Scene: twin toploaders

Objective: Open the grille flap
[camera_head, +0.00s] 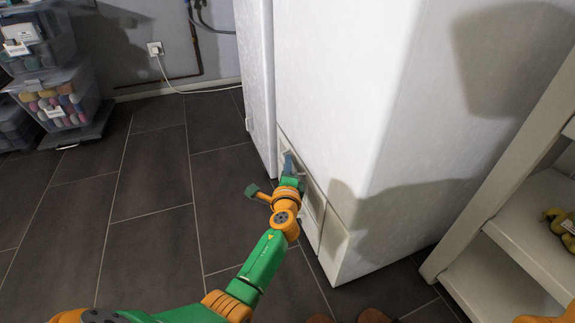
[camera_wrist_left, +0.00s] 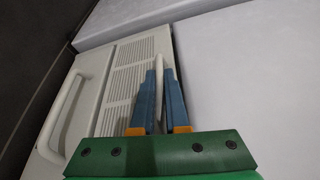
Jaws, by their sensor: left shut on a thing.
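The grille flap is a pale slatted panel (camera_wrist_left: 128,82) low on the front of a white toploader (camera_head: 335,90). In the head view my left gripper (camera_head: 289,168) reaches the low front panels of this machine and partly hides them. In the left wrist view the blue fingers of my left gripper (camera_wrist_left: 160,100) are shut on a thin pale bar (camera_wrist_left: 159,66) at the right side of the grille. The flap looks close to flush with the front; any small gap cannot be made out. My right gripper is out of view.
A second white toploader (camera_head: 254,75) stands to the left. A pale looped handle (camera_wrist_left: 66,112) is left of the slats. A pale shelf (camera_head: 535,225) stands at right, clear storage boxes (camera_head: 58,100) at left. Dark tiled floor (camera_head: 150,190) is open in front.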

